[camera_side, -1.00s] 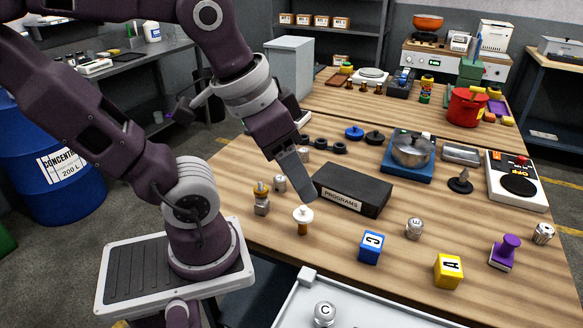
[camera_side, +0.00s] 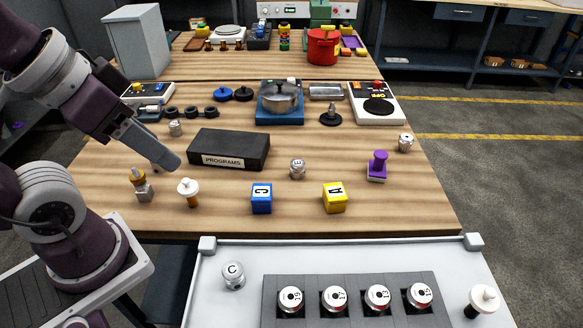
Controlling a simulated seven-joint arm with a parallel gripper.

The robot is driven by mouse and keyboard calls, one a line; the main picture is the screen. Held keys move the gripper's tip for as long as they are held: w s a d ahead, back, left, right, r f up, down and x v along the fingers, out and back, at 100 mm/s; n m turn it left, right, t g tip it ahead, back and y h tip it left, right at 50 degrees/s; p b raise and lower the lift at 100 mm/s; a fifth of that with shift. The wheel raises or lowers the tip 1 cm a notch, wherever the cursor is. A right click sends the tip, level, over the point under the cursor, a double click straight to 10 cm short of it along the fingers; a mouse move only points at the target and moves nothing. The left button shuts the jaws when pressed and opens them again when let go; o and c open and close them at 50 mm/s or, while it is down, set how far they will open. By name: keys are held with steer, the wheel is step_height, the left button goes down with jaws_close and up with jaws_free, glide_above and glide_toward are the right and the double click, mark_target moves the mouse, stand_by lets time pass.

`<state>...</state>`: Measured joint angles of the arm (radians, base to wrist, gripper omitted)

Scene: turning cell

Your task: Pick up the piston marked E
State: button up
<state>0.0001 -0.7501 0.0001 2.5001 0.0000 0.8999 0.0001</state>
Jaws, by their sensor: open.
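The piston marked E (camera_side: 298,169) is a small silver metal cylinder with a letter on its upper face. It stands on the wooden table, right of the black PROGRAMS box (camera_side: 228,150) and behind the blue and yellow cubes. My gripper (camera_side: 172,161) is left of the box, above the table and well apart from the piston. Its grey fingers point down and to the right. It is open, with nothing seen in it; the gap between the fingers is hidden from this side.
A blue cube (camera_side: 261,198), a yellow cube (camera_side: 334,197) and a purple stamp (camera_side: 377,166) stand near the piston. A white-topped peg (camera_side: 189,192) is just below my gripper in the picture. A tray (camera_side: 225,306) in front holds a piston marked C (camera_side: 233,275) and several other pistons.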

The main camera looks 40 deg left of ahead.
steer(key=shift+o, duration=0.5)
steer(key=m+g, duration=0.5)
steer(key=m, duration=1.1)
glide_above(298, 163)
steer(key=s, duration=0.1)
step_height(298, 163, down, 14)
steer(key=shift+s+d+f, duration=0.15)
steer(key=shift+f, duration=0.1)
steer(key=f, duration=0.1)
steer(key=w+f, duration=0.1)
steer(key=f, duration=0.1)
steer(key=shift+w+f+m+g, duration=0.1)
steer(key=shift+w+m+g, duration=0.05)
steer(key=shift+m+g, duration=0.2)
steer(key=f, duration=0.6)
steer(key=shift+a+f, duration=0.2)
steer(key=shift+f, duration=0.15)
jaws_close()
